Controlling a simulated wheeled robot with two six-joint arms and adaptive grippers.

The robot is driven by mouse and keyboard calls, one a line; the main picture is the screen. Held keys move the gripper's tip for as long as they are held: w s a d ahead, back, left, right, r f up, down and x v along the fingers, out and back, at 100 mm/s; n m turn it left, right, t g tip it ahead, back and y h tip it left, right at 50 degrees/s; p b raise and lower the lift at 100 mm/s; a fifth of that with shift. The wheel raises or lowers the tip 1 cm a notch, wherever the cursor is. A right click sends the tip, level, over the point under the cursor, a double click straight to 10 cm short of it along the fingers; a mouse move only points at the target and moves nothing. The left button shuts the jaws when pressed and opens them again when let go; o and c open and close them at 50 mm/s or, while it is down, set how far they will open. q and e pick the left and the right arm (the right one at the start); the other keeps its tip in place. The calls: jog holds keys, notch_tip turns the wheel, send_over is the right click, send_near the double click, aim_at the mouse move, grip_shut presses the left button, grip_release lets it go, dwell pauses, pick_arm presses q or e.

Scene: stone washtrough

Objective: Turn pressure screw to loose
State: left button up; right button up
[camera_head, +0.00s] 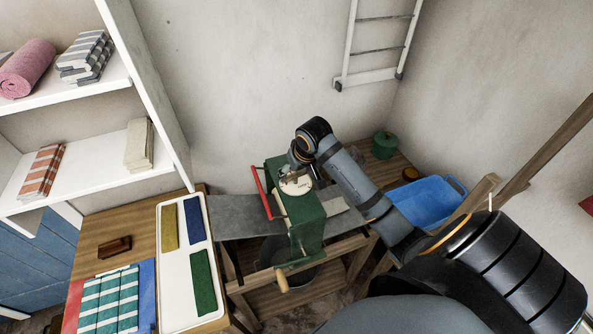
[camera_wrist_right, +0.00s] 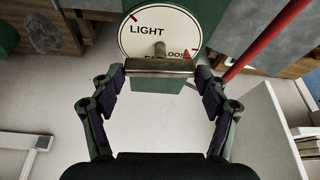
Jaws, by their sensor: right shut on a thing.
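The pressure screw's metal crossbar (camera_wrist_right: 160,67) sits in front of a round white dial (camera_wrist_right: 140,42) in the right wrist view. The dial reads "LIGHT" at upper left and part of a word like "LOOSE" at right, near a red mark; other lettering is hidden by the bar. In the head view the dial (camera_head: 297,187) lies on top of a green mangle (camera_head: 309,222). My right gripper (camera_head: 296,170) comes down over it. Its fingers, also in the wrist view (camera_wrist_right: 160,85), are closed on the bar. My left gripper is not in view.
A red bar (camera_head: 262,192) runs along the mangle's left side, and a wooden crank handle (camera_head: 282,282) hangs in front. A blue tub (camera_head: 428,203) and green pot (camera_head: 384,145) stand right. White shelves (camera_head: 85,175) rise at left.

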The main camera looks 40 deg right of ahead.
jog(key=shift+m, duration=0.6)
jog(key=shift+h, duration=0.3)
jog(key=o, duration=1.1)
jog(key=shift+o, duration=0.2)
jog(key=v, duration=1.2)
